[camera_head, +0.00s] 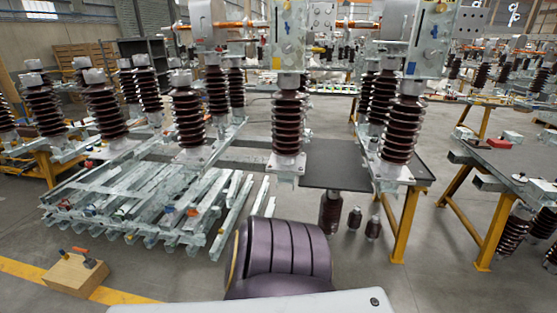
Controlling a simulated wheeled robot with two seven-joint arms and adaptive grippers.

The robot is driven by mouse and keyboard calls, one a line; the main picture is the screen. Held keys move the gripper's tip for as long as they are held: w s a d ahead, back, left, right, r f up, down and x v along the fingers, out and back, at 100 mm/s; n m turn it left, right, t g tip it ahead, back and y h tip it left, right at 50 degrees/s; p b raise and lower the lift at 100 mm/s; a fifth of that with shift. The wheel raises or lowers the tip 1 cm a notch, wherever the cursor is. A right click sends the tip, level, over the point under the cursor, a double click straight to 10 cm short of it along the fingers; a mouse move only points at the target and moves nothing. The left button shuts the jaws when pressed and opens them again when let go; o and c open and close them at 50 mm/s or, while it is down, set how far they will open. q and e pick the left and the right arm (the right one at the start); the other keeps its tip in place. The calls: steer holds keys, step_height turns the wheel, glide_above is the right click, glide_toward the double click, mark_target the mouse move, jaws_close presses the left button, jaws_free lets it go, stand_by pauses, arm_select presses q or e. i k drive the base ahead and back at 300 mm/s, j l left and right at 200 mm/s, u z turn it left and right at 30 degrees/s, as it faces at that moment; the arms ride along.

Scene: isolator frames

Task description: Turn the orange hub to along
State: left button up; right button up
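Orange parts show at the top of the head view on the isolator frames. One orange bar (240,24) runs level across the left frame, between a grey plate and a pale upright box. Another orange part (352,24) lies level between the two pale boxes, toward the right frame. I cannot tell which of them is the orange hub, or its exact turn. Neither of my grippers is in view, so nothing is seen touching these parts.
Brown ribbed insulators (288,125) carry the frames. A dark table (335,165) with yellow legs stands ahead. Stacked pale metal beams (140,205) lie at left, and a wooden box (75,275) sits on the floor at lower left. Another yellow-legged table (515,160) stands at right.

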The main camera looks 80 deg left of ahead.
mark_target(191, 214)
steer(key=u, duration=3.8)
